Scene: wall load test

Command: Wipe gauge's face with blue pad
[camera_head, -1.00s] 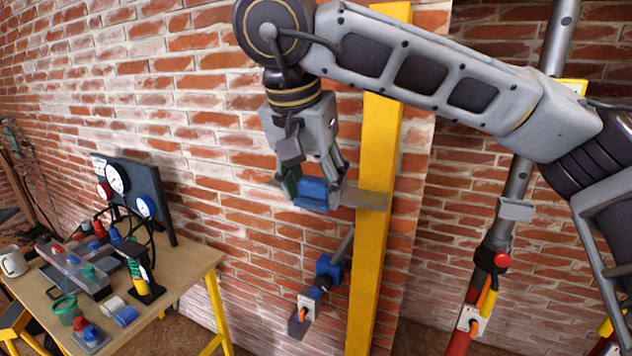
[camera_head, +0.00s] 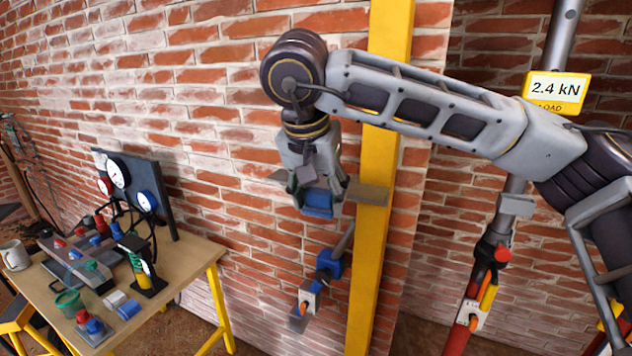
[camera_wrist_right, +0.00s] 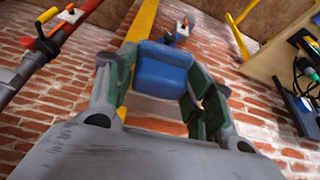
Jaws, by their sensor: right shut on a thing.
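My right gripper (camera_head: 318,200) is shut on a blue block, in front of the brick wall just left of the yellow post. The blue block (camera_wrist_right: 162,72) shows between its green-lined fingers in the right wrist view; I cannot tell whether it touches the wall. A small blue pad (camera_head: 128,309) lies beside a white one on the table at the left. On the table's dark panel are a white-faced gauge (camera_head: 118,173), a red-rimmed gauge (camera_head: 104,187) and a blue-rimmed gauge (camera_head: 146,201). My gripper is well right of them. My left gripper is not in view.
The table (camera_head: 190,263) also holds a grey tray, mug, green cup and black-and-yellow device. A blue wall fixture (camera_head: 328,264) is below my gripper. A display (camera_head: 556,88) reads 2.4 kN.

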